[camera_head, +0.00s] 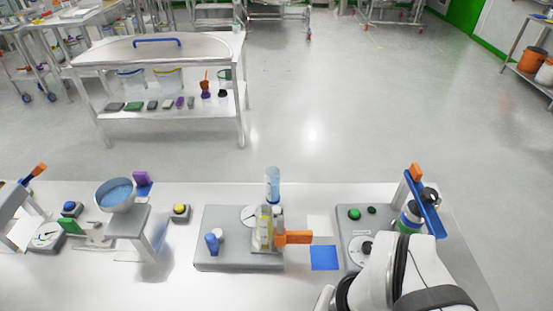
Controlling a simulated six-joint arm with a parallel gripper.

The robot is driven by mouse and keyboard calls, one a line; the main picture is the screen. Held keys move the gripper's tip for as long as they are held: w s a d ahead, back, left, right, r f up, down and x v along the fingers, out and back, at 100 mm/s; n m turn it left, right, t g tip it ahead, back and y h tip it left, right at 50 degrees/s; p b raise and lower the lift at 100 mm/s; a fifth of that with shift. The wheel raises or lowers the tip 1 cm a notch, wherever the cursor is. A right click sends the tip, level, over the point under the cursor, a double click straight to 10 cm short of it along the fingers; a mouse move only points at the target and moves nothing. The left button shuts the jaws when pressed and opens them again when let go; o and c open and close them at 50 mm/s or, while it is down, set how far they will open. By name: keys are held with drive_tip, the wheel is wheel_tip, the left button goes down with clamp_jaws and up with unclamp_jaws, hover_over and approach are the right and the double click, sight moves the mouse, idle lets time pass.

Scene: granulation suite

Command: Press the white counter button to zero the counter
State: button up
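A grey station plate (240,264) stands on the white bench right of centre-left. On it, a small white round knob or button (217,234) sits beside a blue upright peg (211,245). A white round dial face (249,214) lies behind them. The picture is too small to tell for sure which white part is the counter button. My white and black arm fills the bottom right, well to the right of this plate. No fingertips of my gripper can be made out.
A blue square (324,258) lies to the right. A second grey station (345,220) has green buttons and a blue lever (425,205). A bowl (116,195) stands left.

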clamp_jaws()
idle(0.6)
drive_tip(key=shift+a, duration=0.1)
idle(0.6)
